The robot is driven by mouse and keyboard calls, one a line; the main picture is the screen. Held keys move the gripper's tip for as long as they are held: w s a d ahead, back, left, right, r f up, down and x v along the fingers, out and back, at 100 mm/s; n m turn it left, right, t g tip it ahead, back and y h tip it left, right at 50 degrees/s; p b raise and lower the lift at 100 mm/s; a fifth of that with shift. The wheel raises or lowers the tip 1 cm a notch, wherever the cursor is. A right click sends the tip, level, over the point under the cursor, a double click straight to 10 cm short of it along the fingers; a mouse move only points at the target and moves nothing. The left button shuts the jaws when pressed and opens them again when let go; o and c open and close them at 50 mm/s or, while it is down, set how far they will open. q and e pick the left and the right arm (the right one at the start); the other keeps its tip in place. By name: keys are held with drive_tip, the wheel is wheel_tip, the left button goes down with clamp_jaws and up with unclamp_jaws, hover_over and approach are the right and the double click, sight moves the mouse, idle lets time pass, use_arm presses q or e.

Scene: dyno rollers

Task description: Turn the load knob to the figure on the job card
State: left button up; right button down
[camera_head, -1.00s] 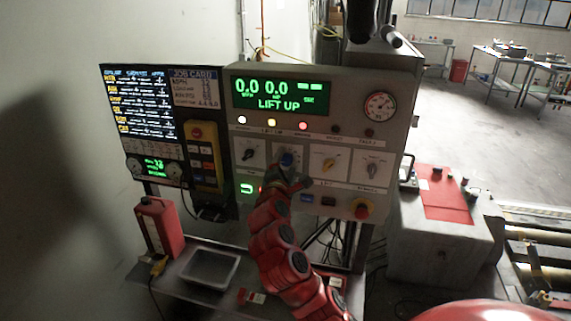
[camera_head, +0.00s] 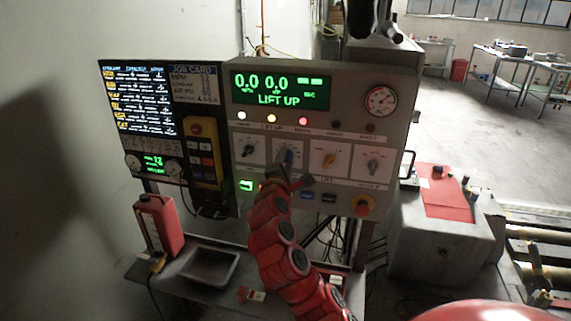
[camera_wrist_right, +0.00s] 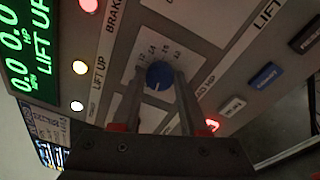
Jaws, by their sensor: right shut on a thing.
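The load knob is a blue dial (camera_wrist_right: 159,75) with a white pointer line, on a white plate with printed figures, in the right wrist view. In the head view the knob (camera_head: 287,156) sits second from the left in the row of dials. My right gripper (camera_wrist_right: 161,82) is shut on it, one finger on each side. The same gripper (camera_head: 285,172) partly covers the knob in the head view. The job card (camera_head: 195,84) hangs left of the green display; its small figures are hard to read. My left gripper is not in view.
The green display (camera_head: 280,90) reads 0.0, 0.0 and LIFT UP. Other dials, lamps, buttons and a red stop button (camera_head: 363,206) surround the knob. A red bottle (camera_head: 160,225) and a grey tray (camera_head: 211,267) stand on the shelf below.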

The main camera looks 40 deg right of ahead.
drive_tip(key=m+b, duration=0.3)
drive_tip(key=b, duration=0.1)
drive_tip(key=m+b, duration=0.3)
drive_tip(key=f+m+h+b, duration=0.1)
drive_tip(key=m+b, duration=0.2)
drive_tip(key=b, duration=0.1)
drive_tip(key=shift+b, duration=0.3)
drive_tip(key=shift+w+a+r+m+g+h+b, duration=0.1)
drive_tip(key=shift+m+g+h+b, duration=0.15)
drive_tip(key=shift+m+b, duration=2.25)
drive_tip(key=shift+w+a+r+m+g+h+b, duration=0.1)
drive_tip(key=shift+m+g+h+b, duration=0.1)
drive_tip(key=shift+m+b, duration=2.25)
drive_tip(key=shift+m+g+h+b, duration=0.25)
drive_tip(key=shift+m+b, duration=2.1)
drive_tip(key=shift+m, duration=0.2)
drive_tip(key=shift+r, duration=0.1)
drive_tip(key=shift+c, duration=2.2)
unclamp_jaws()
